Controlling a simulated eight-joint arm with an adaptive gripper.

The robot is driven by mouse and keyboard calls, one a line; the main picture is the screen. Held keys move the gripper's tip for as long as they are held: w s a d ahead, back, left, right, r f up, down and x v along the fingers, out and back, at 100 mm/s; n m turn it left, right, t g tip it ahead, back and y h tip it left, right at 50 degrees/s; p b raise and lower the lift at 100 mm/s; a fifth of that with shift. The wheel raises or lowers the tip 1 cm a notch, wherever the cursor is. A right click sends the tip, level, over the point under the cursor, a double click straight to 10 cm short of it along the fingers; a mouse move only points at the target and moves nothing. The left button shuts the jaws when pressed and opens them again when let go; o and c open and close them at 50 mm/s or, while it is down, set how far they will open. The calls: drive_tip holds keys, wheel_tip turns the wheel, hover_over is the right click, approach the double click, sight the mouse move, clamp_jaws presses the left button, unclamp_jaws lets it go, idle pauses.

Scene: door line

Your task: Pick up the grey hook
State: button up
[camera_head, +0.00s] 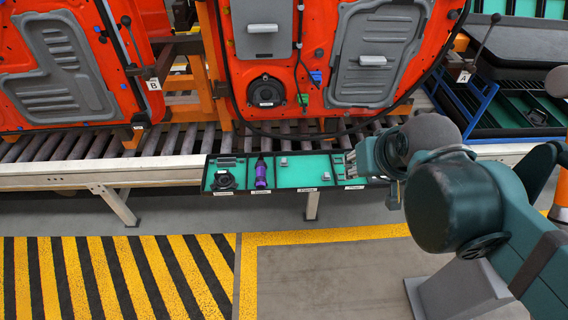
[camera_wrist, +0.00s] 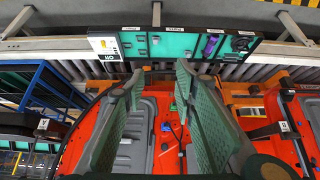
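A shallow black tray with teal compartments (camera_head: 307,169) is fixed along the conveyor's front edge. Small grey pieces (camera_head: 284,161) lie in its third compartment from the left; one may be the grey hook, but they are too small to tell. In the wrist view a small grey piece (camera_wrist: 155,40) shows in the tray (camera_wrist: 183,44). My gripper (camera_head: 356,162) is at the tray's right end in the head view, partly hiding the last compartment. In the wrist view my gripper (camera_wrist: 160,72) has its two fingers well apart, with nothing between them.
A purple tool (camera_head: 261,173) and a black round part (camera_head: 224,180) lie in the left compartments. Orange door panels (camera_head: 265,85) with grey inserts hang behind the roller conveyor (camera_head: 180,141). A blue-framed cart (camera_head: 470,110) stands at right. The striped floor in front is clear.

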drive_tip(key=w+a+f+g, duration=0.1)
drive_tip(key=w+a, duration=0.2)
drive_tip(key=w, duration=0.9)
drive_tip(key=g+b, duration=0.4)
hover_over(284, 160)
drive_tip(key=s, duration=0.1)
wheel_tip(284, 160, down, 33)
drive_tip(key=shift+s+d+f, duration=0.1)
drive_tip(key=shift+f, duration=0.7)
drive_tip(key=shift+w+f, duration=0.15)
drive_tip(key=shift+f, duration=0.5)
drive_tip(key=shift+w+f, duration=0.15)
drive_tip(key=shift+f, duration=0.45)
drive_tip(key=shift+f, duration=0.1)
